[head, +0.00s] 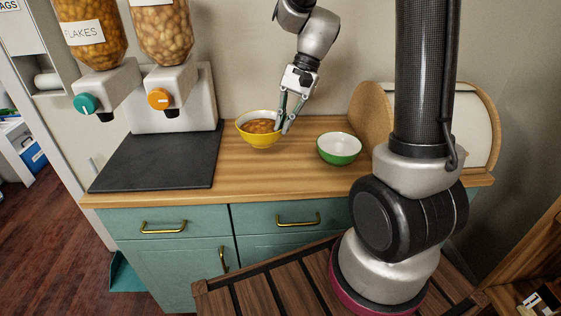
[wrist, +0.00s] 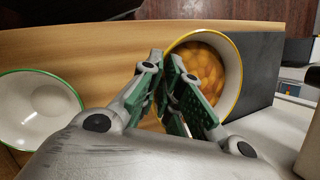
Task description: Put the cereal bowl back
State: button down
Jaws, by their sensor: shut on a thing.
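A yellow bowl (head: 262,137) holding orange-brown cereal is at the back of the wooden counter, just right of the dark mat. My gripper (head: 287,125) points down at its right side and is shut on its rim. In the wrist view the green-padded fingers (wrist: 172,95) pinch the near wall of the yellow bowl (wrist: 233,55). I cannot tell whether the bowl rests on the counter or is slightly raised. A green bowl (head: 339,152), white inside and empty, stands apart to the right; it also shows in the wrist view (wrist: 38,108).
A cereal dispenser (head: 178,95) with two jars and teal and orange knobs stands over the dark mat (head: 155,163) at the left. Round wooden boards (head: 371,115) lean at the right. The counter (head: 255,185) is clear in front of the bowls.

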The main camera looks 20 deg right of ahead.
notch_tip(320, 180, down, 9)
jog(key=shift+r, duration=0.1)
dwell(0.3)
jog(key=c, duration=1.6)
grip_release()
jog(key=shift+f, duration=0.2)
jog(key=shift+c, duration=0.2)
jog(key=shift+r, duration=0.1)
jog(key=v, duration=1.2)
jog(key=s+d+r+n+t+h, duration=0.2)
jog(key=s+r+n+t, duration=0.1)
jog(key=s, duration=0.6)
jog(key=s+d+r+n+t+h, duration=0.3)
jog(key=s+r, duration=0.3)
jog(key=s, duration=0.3)
jog(key=shift+s+r+n, duration=0.2)
jog(key=shift+n, duration=0.5)
